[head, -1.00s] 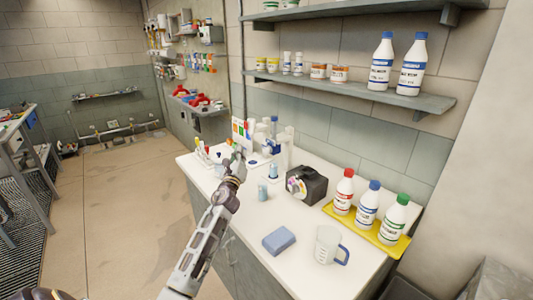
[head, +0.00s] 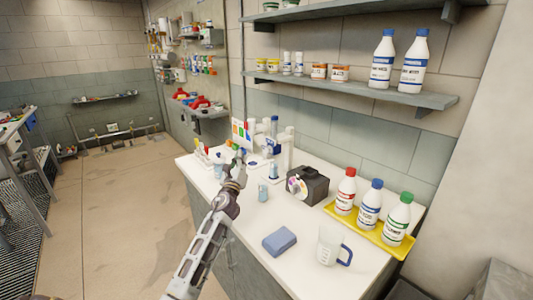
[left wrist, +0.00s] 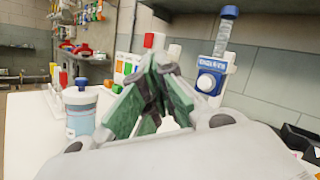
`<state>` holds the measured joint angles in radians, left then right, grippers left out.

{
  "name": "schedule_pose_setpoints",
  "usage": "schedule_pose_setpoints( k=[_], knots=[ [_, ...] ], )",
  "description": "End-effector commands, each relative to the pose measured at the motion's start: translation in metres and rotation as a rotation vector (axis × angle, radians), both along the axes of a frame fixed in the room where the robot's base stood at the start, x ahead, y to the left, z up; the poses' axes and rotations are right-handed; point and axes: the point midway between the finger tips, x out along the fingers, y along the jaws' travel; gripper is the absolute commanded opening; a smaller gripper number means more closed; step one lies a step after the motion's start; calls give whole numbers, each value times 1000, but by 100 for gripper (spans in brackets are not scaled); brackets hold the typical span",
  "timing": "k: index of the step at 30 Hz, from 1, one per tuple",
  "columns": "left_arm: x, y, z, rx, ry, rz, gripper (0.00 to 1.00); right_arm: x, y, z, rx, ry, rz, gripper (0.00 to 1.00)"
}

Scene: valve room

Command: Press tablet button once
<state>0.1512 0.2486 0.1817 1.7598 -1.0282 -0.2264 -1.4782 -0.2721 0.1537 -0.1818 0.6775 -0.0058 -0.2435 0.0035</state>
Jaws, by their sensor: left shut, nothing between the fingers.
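A white dispenser with a clear tube on top (head: 274,128) stands at the back of the white counter. In the left wrist view the green-padded fingers (left wrist: 160,62) are together and empty, apart from the button. My right gripper is in neither view.
A blue-capped bottle (left wrist: 80,108) stands close left of the fingers. A colour chart (head: 242,134) stands behind. A black case (head: 307,185), a blue sponge (head: 279,241), a measuring jug (head: 330,246) and a yellow tray (head: 393,246) with bottles are to the right.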

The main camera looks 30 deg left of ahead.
Motion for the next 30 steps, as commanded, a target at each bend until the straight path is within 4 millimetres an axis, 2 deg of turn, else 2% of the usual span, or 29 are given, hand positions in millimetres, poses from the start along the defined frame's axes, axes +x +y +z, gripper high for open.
schedule_pose_setpoints(
  k=[5,10,18,22,30],
  knots=[
    [0,0,1,0,0,0,0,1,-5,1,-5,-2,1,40],
    [2,-1,0,0,-1,0,0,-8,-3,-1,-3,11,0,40],
    [14,-6,-1,-2,-2,0,0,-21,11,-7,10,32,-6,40],
    [24,-10,0,-2,-2,0,0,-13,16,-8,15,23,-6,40],
    [46,-19,-1,-2,-2,0,0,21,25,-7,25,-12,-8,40]
  ],
)
